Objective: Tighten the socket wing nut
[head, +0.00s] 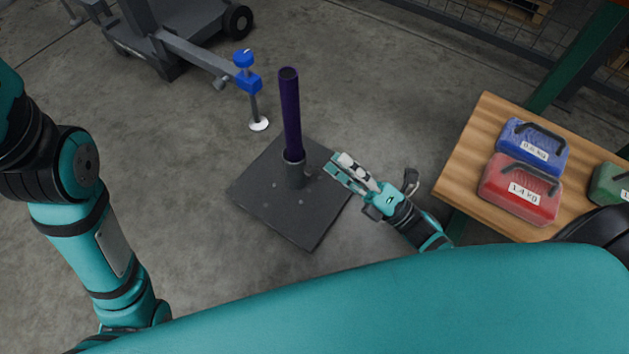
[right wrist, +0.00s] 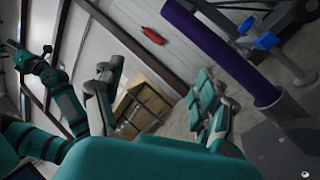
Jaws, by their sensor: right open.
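A purple post (head: 291,115) stands upright in a short dark socket (head: 295,172) on a dark square base plate (head: 285,212). The socket wing nut is too small to make out clearly; a small part shows on the socket's right side, towards my right gripper. My right gripper (head: 343,168) is just right of the socket, over the plate's right corner, apart from the post. Its fingers are open and nothing shows between them. The post (right wrist: 222,52) and socket (right wrist: 285,112) also show on the right of the right wrist view. My left arm is at the left; its gripper does not show.
A wooden table (head: 462,170) at the right holds a blue case (head: 533,143), a red case (head: 518,190) and a green case (head: 607,184). A grey wheeled frame (head: 175,45) with a blue-knobbed leg (head: 247,83) stands behind the post. Floor left of the plate is clear.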

